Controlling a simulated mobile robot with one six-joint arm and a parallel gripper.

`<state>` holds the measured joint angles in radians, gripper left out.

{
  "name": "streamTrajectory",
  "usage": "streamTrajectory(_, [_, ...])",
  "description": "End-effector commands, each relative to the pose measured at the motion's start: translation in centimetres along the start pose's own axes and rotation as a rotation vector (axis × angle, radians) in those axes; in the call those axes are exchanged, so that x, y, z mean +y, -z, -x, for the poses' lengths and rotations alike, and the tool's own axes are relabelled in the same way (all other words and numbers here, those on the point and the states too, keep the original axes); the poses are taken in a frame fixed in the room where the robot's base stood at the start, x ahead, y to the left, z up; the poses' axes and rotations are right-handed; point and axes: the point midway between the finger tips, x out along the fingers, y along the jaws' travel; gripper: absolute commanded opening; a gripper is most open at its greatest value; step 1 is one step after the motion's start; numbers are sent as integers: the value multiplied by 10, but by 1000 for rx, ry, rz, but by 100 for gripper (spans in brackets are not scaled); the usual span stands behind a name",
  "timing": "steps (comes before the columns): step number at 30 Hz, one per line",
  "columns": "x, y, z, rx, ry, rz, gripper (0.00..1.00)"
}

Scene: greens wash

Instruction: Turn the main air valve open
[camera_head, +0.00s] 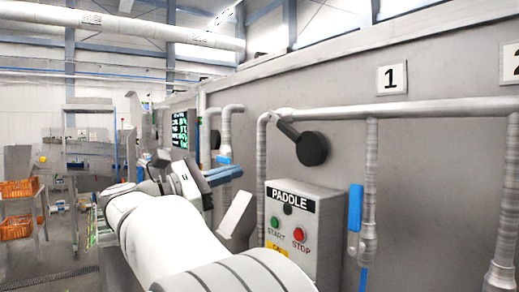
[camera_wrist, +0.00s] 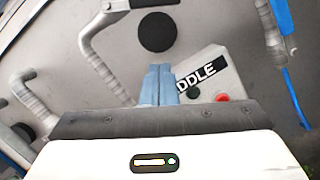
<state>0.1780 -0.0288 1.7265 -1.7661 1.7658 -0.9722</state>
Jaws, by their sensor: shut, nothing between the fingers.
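No valve in view carries a readable main air label, so I cannot tell which one is the main air valve. A blue lever handle (camera_head: 355,208) stands upright on the pipe right of the PADDLE box. A black round knob with an arm (camera_head: 312,148) sits on the grey wall above that box; a black disc (camera_wrist: 157,32) shows in the wrist view beyond the fingertips. My gripper (camera_head: 238,172) has pale blue fingers pointing right, left of the PADDLE box. In the wrist view my gripper (camera_wrist: 159,68) has its fingers together, with nothing seen between them.
The PADDLE box (camera_head: 291,225) has green START and red STOP buttons. Grey pipes (camera_head: 370,165) run along the wall. A sign with 1 (camera_head: 392,78) hangs above them. Orange crates (camera_head: 18,190) stand on a rack at far left. A dark screen (camera_head: 180,130) is further back.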

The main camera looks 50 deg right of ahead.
Motion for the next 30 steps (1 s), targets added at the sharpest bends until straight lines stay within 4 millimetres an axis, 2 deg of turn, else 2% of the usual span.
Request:
streamTrajectory(5, [0,-1,-17,-4,3,15,0])
streamTrajectory(17, [0,-3,-100,-4,4,13,0])
streamTrajectory(24, [1,-33,-107,-1,-1,9,0])
streamTrajectory(30, [1,-39,-108,-1,-1,10,0])
